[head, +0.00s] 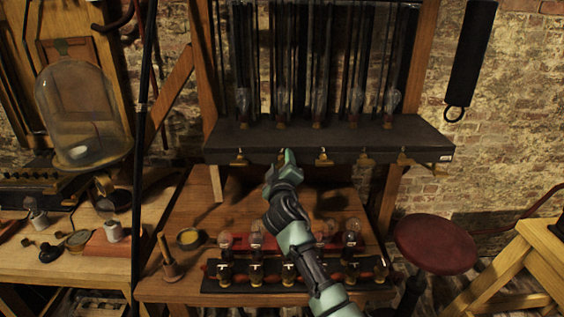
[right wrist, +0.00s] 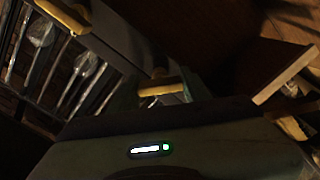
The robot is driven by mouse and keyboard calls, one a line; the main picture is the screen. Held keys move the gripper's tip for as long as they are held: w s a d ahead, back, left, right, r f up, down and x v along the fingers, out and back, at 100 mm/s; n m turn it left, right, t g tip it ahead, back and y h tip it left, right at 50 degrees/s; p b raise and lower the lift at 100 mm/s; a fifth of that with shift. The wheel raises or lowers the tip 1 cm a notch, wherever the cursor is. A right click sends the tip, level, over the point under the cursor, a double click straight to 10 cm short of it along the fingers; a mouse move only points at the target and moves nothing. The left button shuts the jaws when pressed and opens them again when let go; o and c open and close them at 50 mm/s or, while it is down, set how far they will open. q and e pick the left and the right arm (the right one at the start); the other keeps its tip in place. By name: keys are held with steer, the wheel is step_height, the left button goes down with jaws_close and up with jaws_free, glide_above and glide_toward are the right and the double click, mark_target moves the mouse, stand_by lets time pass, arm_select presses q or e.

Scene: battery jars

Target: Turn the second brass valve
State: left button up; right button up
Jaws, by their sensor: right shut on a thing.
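My right gripper (head: 280,160) reaches up to the front edge of the dark shelf and is shut on the second brass valve from the left. In the head view the gripper mostly hides that valve. In the right wrist view the yellow brass handle of the second valve (right wrist: 161,87) lies at the jaws, roughly level in the picture. The first brass valve (head: 239,158) is to the left of the gripper, and the third (head: 322,157) is to the right. Another brass valve (right wrist: 62,14) shows at the upper left of the wrist view. My left gripper is not in view.
The dark shelf (head: 222,142) carries tall glass tubes (head: 282,103). Below, a wooden table (head: 190,285) holds a rack of several bulbs (head: 350,238). A glass bell jar (head: 78,115) stands left; a red stool (head: 435,243) stands right.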

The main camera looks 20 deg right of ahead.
steer(key=n+p, duration=0.1)
steer(key=n, duration=0.3)
steer(key=shift+n, duration=0.3)
steer(key=shift+f+n+p, duration=0.1)
steer(key=shift+n+p, duration=0.75)
steer(key=shift+n, duration=0.85)
steer(key=shift+a+f, duration=0.1)
steer(key=o, duration=1.4)
steer(key=shift+c, duration=0.2)
steer(key=v, duration=0.8)
steer(key=shift+b, duration=0.45)
